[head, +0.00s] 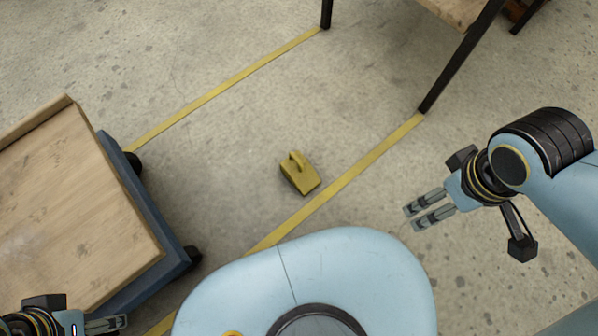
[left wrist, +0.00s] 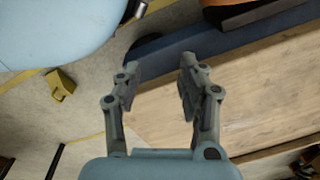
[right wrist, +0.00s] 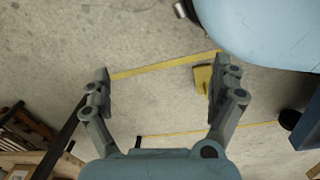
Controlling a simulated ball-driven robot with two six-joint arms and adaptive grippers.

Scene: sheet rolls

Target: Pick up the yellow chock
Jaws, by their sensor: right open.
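The yellow chock (head: 300,174) lies on the concrete floor between two yellow floor lines, near the middle of the head view. It is a wedge with a handle on top. It also shows in the left wrist view (left wrist: 61,84) and, partly hidden behind a finger, in the right wrist view (right wrist: 202,77). My right gripper (head: 410,217) is open and empty, to the right of the chock and apart from it. My left gripper (left wrist: 158,84) is open and empty beside the wooden-topped cart; only part of it shows at the head view's lower left.
A cart (head: 75,205) with a wooden deck and blue frame stands at the left. A table with dark legs (head: 460,57) stands at the upper right. Yellow lines (head: 350,178) mark the floor. The floor around the chock is clear.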

